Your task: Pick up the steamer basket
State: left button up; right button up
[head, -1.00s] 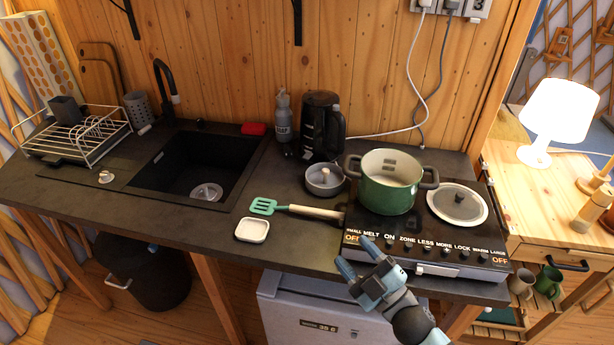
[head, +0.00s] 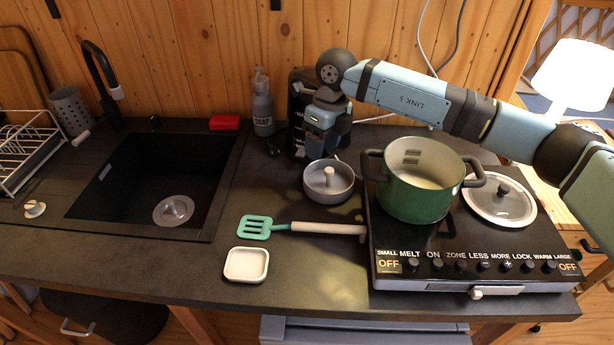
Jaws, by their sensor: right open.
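The steamer basket (head: 343,192) looks to be the small grey round dish with an upright post in its middle. It stands on the dark counter just left of the hob. My right gripper (head: 318,150) points down just behind and above it, in front of the black kettle. It is open and looks empty, apart from the basket; the exact height gap is hard to tell. My left gripper is out of view.
A green pot (head: 416,200) stands on the hob (head: 480,245), close right of the basket, with a glass lid (head: 499,203) beside it. The kettle (head: 298,105) is partly hidden by my right arm. A spatula (head: 310,228), white dish (head: 246,264) and soap bottle (head: 262,110) are nearby.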

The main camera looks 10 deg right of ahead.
aim_at(330, 170)
jog(key=shift+t+h, duration=0.4)
jog(key=shift+h, duration=0.4)
jog(key=w+f, duration=0.1)
jog(key=f, duration=0.1)
jog(key=w+d+f, duration=0.1)
jog(key=f, duration=0.1)
jog(key=d+f, duration=0.1)
jog(key=f, duration=0.1)
jog(key=shift+w+d+f, duration=0.15)
jog(key=shift+w+f, duration=0.05)
jog(key=shift+w, duration=0.2)
notch_tip(330, 170, down, 4)
jog(key=shift+d+f+p, duration=0.15)
jog(key=shift+f+p, duration=0.1)
jog(key=shift+p, duration=0.35)
jog(key=shift+f, duration=0.45)
grip_shut()
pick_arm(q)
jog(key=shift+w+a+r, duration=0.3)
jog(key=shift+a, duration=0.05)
